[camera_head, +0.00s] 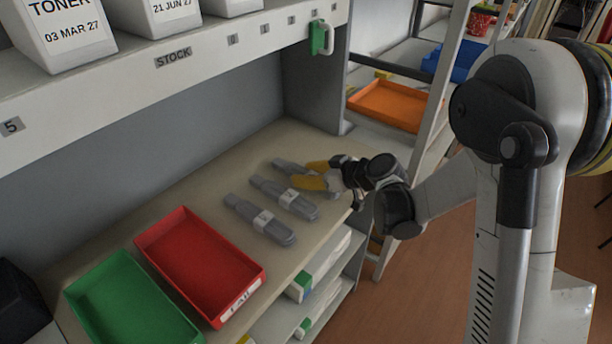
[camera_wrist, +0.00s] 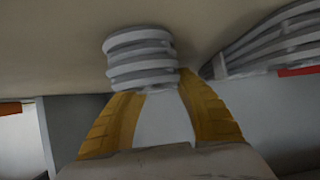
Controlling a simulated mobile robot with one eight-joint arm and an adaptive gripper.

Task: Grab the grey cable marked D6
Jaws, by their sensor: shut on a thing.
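Three grey cable bundles with white labels lie in a row on the bench. The nearest cable (camera_head: 262,222) and the middle cable (camera_head: 284,197) lie free. The third cable (camera_head: 287,166) is farthest along the row, partly hidden by my gripper (camera_head: 318,175). In the wrist view my gripper (camera_wrist: 158,100) has its yellow fingers closed on this grey coiled cable (camera_wrist: 141,58). A second grey cable (camera_wrist: 275,45) shows to its right. The marking on the held cable is hidden, and the other labels are too small to read surely.
A red tray (camera_head: 190,250) and a green tray (camera_head: 120,300) stand on the bench to the left of the cables. A shelf with toner boxes (camera_head: 62,30) runs above. An orange tray (camera_head: 390,105) sits beyond the bench's end. The bench (camera_head: 190,195) behind the cables is bare.

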